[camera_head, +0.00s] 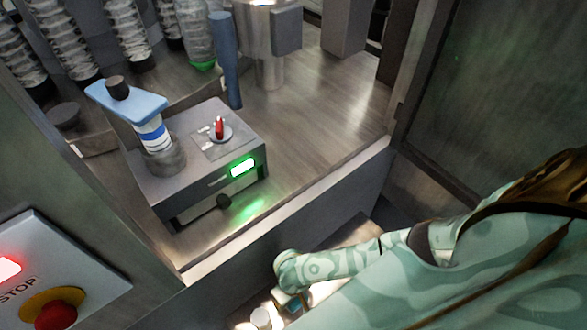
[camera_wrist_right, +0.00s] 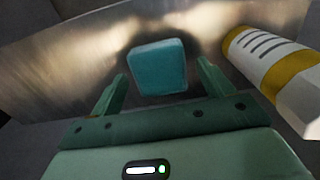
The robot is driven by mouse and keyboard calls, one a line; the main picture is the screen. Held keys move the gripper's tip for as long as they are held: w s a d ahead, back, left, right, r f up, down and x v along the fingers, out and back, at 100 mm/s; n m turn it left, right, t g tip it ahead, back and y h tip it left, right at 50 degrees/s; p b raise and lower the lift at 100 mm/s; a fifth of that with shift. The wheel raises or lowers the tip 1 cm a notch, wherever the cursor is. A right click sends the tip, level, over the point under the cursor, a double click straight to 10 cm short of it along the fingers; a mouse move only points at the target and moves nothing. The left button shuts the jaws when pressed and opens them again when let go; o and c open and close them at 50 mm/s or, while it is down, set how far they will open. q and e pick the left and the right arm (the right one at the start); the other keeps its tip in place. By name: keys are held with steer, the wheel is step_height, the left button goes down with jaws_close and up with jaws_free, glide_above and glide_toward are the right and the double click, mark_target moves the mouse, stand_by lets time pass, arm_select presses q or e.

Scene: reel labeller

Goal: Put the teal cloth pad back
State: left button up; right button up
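The teal cloth pad (camera_wrist_right: 158,68) is a small rounded square. In the right wrist view it lies on a bare metal surface, just beyond and between my right fingertips. My right gripper (camera_wrist_right: 162,82) is open, with a gap on each side of the pad, and holds nothing. In the head view the pad (camera_head: 293,306) shows as a small teal patch at the bottom, by the end of my right arm. My right fingers are hard to make out there. My left gripper is in neither view.
A white and yellow container (camera_wrist_right: 272,62) lies close to the right finger in the wrist view. A grey box (camera_head: 200,160) with a red switch and a green light stands on the metal deck (camera_head: 310,110). A wall (camera_head: 290,215) drops from the deck's front edge. A stop button (camera_head: 55,314) is at lower left.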

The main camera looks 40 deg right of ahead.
step_height(320, 180, up, 12)
steer(key=p, duration=0.6)
steer(key=shift+r, duration=0.1)
stand_by(1.1)
